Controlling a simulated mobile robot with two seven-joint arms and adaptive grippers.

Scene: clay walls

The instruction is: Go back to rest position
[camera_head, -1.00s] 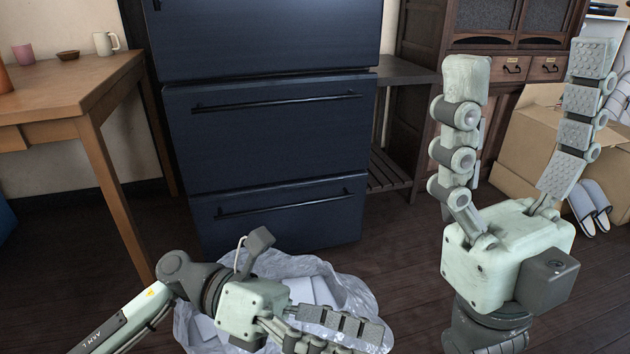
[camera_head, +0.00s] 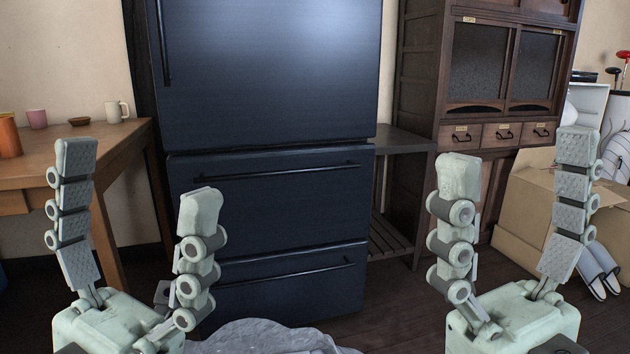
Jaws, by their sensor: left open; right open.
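My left gripper (camera_head: 137,168) is at the lower left, pale green with grey padded fingers. It is upright, open and empty, its fingers in front of the wooden table and the fridge's left side. My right gripper (camera_head: 516,158) is at the lower right, also upright, open and empty. Its fingers show in front of the wooden cabinet and the cardboard box. The dark blue fridge (camera_head: 270,80) stands between the two grippers, with its door and drawers shut.
A wooden table (camera_head: 118,140) at the left holds a white mug (camera_head: 117,111), a pink cup (camera_head: 37,118), a small brown bowl (camera_head: 79,121) and an orange vessel (camera_head: 9,136). A cardboard box (camera_head: 518,208) and slippers (camera_head: 600,272) are at right.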

